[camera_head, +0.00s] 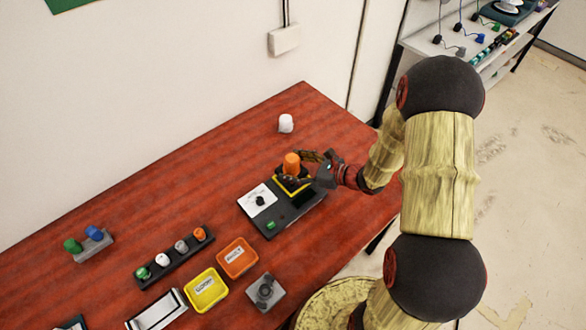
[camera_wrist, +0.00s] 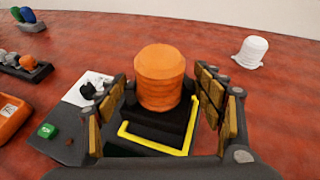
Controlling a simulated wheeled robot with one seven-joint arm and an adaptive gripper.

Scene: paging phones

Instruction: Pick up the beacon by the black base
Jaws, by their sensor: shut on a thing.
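The beacon has an orange cap (camera_head: 291,163) and a black base; the orange cap also shows in the wrist view (camera_wrist: 160,76). It stands upright over the yellow-outlined square of a dark device (camera_head: 290,212). My gripper (camera_head: 306,172) reaches in from the right. In the wrist view its fingers (camera_wrist: 164,100) are on both sides of the beacon's black base (camera_wrist: 160,118), shut on it. The orange cap rises above the fingers. I cannot tell whether the base touches the device. The device carries a white dial plate (camera_head: 258,198) and a green button (camera_head: 271,225).
A white beacon (camera_head: 286,123) stands behind on the red table (camera_head: 150,190). A rack (camera_head: 170,262) of several small beacons, a yellow tray (camera_head: 206,290), an orange tray (camera_head: 237,258) and a grey joystick-like block (camera_head: 265,292) lie front left.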

